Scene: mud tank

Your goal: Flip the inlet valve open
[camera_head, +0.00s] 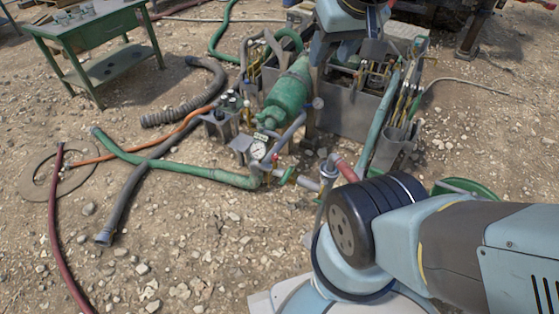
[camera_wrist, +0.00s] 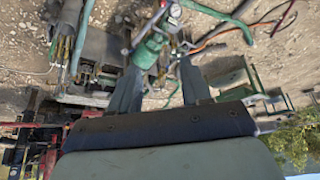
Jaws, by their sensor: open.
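The green pump body (camera_head: 288,95) stands tilted among pipes in the middle of the head view, and also shows in the wrist view (camera_wrist: 149,50). Below it are a round pressure gauge (camera_head: 258,151) and a small green handle (camera_head: 287,176) on the pipework, with a green hose joined nearby. I cannot tell for sure which fitting is the inlet valve. My gripper (camera_wrist: 158,78) shows in the wrist view as two grey fingers spread apart, open and empty. The pump lies beyond and between the fingertips. The gripper's fingers cannot be made out in the head view.
A grey tank (camera_head: 352,112) with fittings stands behind and right of the pump. Green (camera_head: 170,168), grey (camera_head: 130,200), orange and dark red hoses lie on stony ground at left. A green table (camera_head: 95,40) stands at the back left.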

